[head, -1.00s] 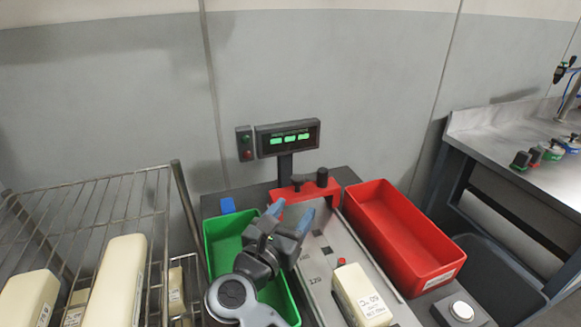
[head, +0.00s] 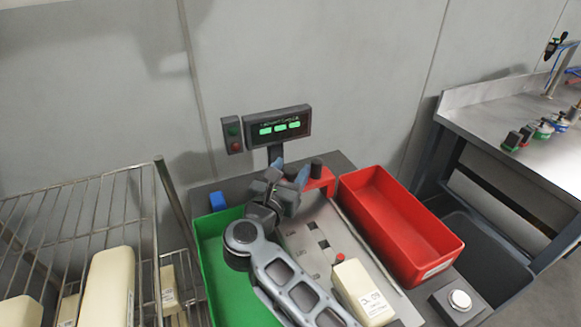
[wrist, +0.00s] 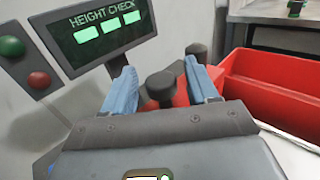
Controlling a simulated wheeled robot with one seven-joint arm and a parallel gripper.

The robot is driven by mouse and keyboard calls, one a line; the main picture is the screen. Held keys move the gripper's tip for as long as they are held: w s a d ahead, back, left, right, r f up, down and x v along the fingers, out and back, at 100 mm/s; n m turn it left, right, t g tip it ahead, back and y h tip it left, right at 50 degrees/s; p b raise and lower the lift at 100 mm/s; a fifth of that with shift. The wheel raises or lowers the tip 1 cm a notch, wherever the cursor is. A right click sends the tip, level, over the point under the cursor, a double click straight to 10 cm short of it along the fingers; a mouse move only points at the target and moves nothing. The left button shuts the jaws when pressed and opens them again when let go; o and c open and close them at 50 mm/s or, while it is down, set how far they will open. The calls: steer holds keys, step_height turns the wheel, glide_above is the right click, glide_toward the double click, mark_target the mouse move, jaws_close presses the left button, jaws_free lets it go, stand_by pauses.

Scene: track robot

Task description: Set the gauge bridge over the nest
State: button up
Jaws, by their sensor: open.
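The red gauge bridge (head: 323,181) stands at the back end of the grey metal plate (head: 292,240), beside the display's post. My arm partly hides it. In the wrist view the bridge (wrist: 181,97) shows two dark knobs, a nearer one (wrist: 160,86) and a farther one (wrist: 196,50). My gripper (head: 289,172) is open and empty at the bridge. In the wrist view its blue fingers (wrist: 160,82) stand on either side of the nearer knob; contact cannot be told. The plate has dark slots; which part is the nest is unclear.
A red bin (head: 440,266) is right of the plate and a green bin (head: 212,300) left. The display (head: 284,127) reads height check, with three green bars. A round button (head: 460,300) is at front right.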

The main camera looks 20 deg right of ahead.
steer(key=shift+w+d, duration=0.15)
steer(key=shift+d, duration=0.05)
jaws_close()
stand_by(0.5)
